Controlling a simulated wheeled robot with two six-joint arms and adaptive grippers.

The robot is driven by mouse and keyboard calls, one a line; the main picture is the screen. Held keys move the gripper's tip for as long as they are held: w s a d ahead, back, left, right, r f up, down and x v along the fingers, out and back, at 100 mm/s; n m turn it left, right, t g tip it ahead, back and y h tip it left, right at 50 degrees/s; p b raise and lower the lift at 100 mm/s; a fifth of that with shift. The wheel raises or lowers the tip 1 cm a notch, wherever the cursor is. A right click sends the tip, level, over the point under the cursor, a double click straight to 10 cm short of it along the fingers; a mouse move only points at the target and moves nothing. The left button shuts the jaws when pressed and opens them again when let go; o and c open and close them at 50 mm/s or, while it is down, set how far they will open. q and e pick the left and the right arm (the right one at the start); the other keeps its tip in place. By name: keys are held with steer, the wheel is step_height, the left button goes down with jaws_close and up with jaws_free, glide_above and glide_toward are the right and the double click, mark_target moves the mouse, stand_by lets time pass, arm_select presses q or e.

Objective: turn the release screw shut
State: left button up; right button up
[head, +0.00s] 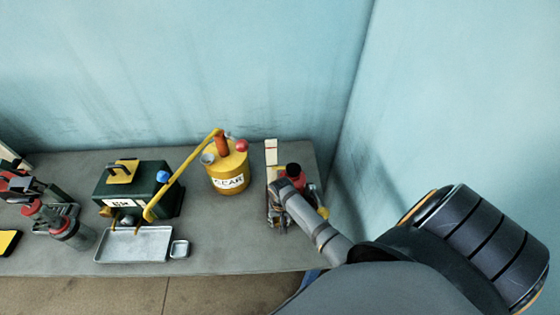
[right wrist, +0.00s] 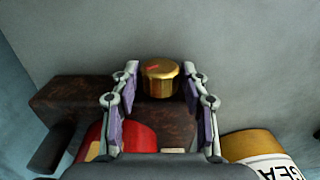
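The release screw appears to be the brass, ribbed knob (right wrist: 160,82) with a red mark on its face, set at a rusty brown block (right wrist: 70,92). My right gripper (right wrist: 160,78) has one finger on each side of the knob, with what looks like a thin gap at the left finger; firm contact does not show. In the head view my right gripper (head: 278,208) is small and partly hidden by its own arm, at the right end of the table. The knob cannot be made out there. My left gripper is not clearly in view.
A yellow can (head: 229,172) stands left of my right gripper and shows at the lower right of the wrist view. A red body with a black top (head: 293,170) stands close behind the gripper. A dark green box (head: 138,184) and metal tray (head: 135,247) are farther left.

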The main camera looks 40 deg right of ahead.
steer(key=c, duration=0.6)
steer(key=shift+a, duration=0.1)
steer(key=shift+w+a+g+h, duration=0.15)
steer(key=shift+g+h, duration=0.15)
steer(key=shift+h, duration=0.3)
steer(key=shift+a+g+h, duration=0.1)
steer(key=shift+g+h, duration=0.3)
steer(key=shift+h, duration=0.2)
steer(key=shift+w+a+f+g+h+b, duration=0.15)
steer(key=shift+g+h+b, duration=0.45)
steer(key=shift+h, duration=0.3)
steer(key=shift+g+h+b, duration=0.4)
steer(key=shift+h+b, duration=0.4)
